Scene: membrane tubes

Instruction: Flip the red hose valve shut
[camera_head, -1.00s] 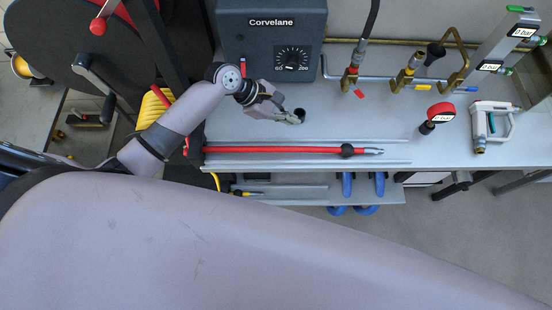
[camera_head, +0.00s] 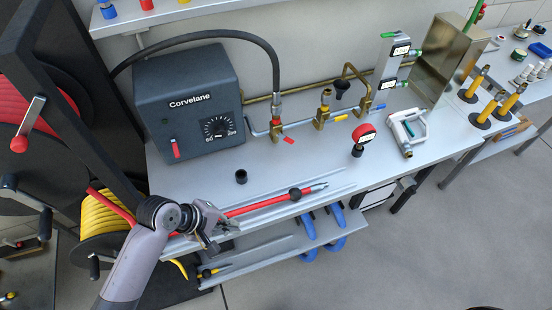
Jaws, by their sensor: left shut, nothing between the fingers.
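The red valve lever (camera_head: 289,140) sits low on a brass valve (camera_head: 275,130) at the back of the bench, where a black hose comes down to the pipework. The lever sticks out to the right of the valve body. A red hose (camera_head: 262,204) with a black collar and metal tip lies along a rail at the bench's front edge. My left gripper (camera_head: 212,243) is shut and empty at the front left of the bench, by the near end of that hose and well away from the valve. My right gripper is not in view.
A dark Corvelane box (camera_head: 190,105) with a dial stands left of the valve. A yellow-levered valve (camera_head: 322,112) and brass pipes are to its right.

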